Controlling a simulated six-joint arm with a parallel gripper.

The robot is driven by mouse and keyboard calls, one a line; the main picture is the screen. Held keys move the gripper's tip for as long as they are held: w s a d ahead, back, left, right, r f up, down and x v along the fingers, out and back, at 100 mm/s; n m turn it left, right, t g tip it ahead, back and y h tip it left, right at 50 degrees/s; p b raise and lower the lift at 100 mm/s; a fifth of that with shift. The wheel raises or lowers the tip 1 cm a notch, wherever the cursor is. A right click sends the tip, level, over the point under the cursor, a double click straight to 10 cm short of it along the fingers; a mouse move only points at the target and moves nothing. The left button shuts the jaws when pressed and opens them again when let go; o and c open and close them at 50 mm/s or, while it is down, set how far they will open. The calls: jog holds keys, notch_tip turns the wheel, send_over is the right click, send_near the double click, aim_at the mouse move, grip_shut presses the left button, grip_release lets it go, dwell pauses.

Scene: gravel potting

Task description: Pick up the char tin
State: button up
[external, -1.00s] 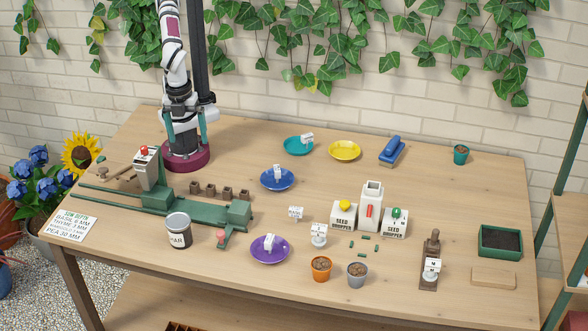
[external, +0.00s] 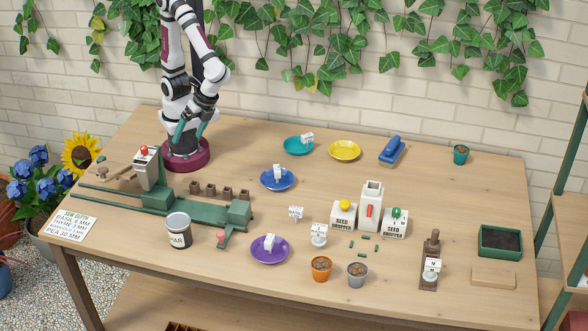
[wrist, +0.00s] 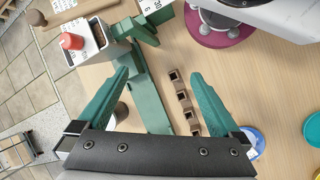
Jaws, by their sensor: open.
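The char tin (external: 178,232) is a dark grey cylinder with a pale lid and a white label reading "AR" in the visible part. It stands upright on the table in front of the green rail. My gripper (external: 190,134) is open and empty, with teal fingers, above the maroon base and well behind the tin. In the wrist view my gripper (wrist: 160,76) has its fingers spread. A round grey piece, probably the tin (wrist: 121,112), shows there partly hidden behind the left finger.
The green rail press (external: 160,200) with a red-knobbed hopper lies between my base and the tin. Several small brown pots (external: 210,190) stand behind the rail. A purple plate (external: 285,254) is to the tin's right. A printed card (external: 72,226) lies left.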

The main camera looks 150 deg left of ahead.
jog(key=w+d+f+n+t+h, duration=0.2)
jog(key=w+f+n+h, duration=0.3)
jog(key=w+n, duration=0.5)
jog(key=n+t+h, duration=0.3)
jog(key=n+t, duration=0.1)
jog(key=n, duration=0.3)
send_near(171, 234)
jog(key=x, duration=0.6)
jog(key=shift+w+d, duration=0.1)
jog(key=shift+w, duration=0.1)
jog(key=c, duration=1.5)
